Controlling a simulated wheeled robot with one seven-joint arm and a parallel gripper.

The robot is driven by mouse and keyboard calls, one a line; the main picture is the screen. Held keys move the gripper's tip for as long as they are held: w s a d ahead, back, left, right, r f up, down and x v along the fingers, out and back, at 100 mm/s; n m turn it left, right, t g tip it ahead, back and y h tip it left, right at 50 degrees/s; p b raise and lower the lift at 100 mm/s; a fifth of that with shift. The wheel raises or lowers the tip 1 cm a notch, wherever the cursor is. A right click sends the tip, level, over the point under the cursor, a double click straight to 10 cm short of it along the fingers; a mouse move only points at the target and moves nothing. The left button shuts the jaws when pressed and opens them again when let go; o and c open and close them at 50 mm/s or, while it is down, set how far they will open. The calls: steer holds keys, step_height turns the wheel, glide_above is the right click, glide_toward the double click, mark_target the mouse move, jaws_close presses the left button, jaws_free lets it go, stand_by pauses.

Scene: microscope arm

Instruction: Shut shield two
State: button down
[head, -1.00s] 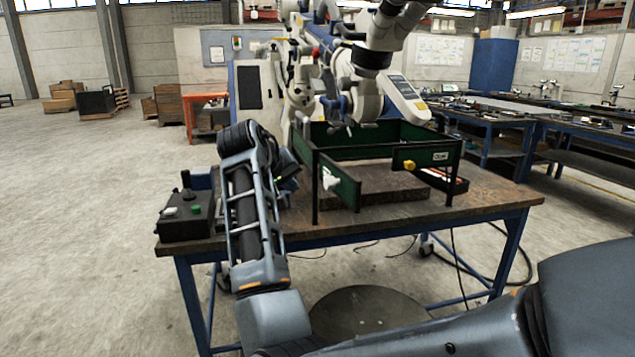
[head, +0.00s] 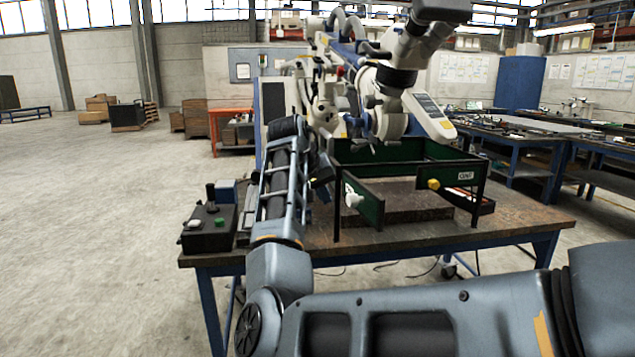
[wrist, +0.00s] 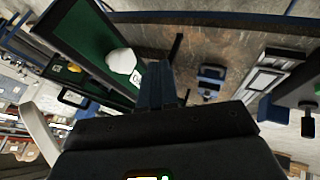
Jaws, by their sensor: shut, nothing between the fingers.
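A low black frame (head: 482,200) with green panels stands on the workbench. A green panel with a white knob (head: 353,199) hangs at its near left, swung out at an angle. Another green panel (head: 459,181) at the front right has a yellow knob (head: 433,184) and a small white label, too small to read surely. In the wrist view, the white knob (wrist: 121,61) sits on the green panel (wrist: 85,40) just left of my gripper (wrist: 163,75). My gripper is shut and empty, close to the knob; I cannot tell whether they touch. My arm mostly hides it in the head view.
A black control box (head: 209,229) with buttons and a stick sits on the bench's left end. A microscope arm (head: 385,95) hangs over the frame. A brown slab (head: 405,202) lies inside the frame. Open floor lies to the left.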

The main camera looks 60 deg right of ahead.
mark_target(353, 198)
steer(key=shift+s+d+f+p, duration=0.25)
steer(key=shift+s+d, duration=0.45)
steer(key=shift+d, duration=0.2)
steer(key=shift+s+d+f+p, duration=0.15)
steer(key=shift+s+d+f, duration=0.1)
steer(key=shift+s+d, duration=0.55)
steer(key=shift+w+d, duration=0.1)
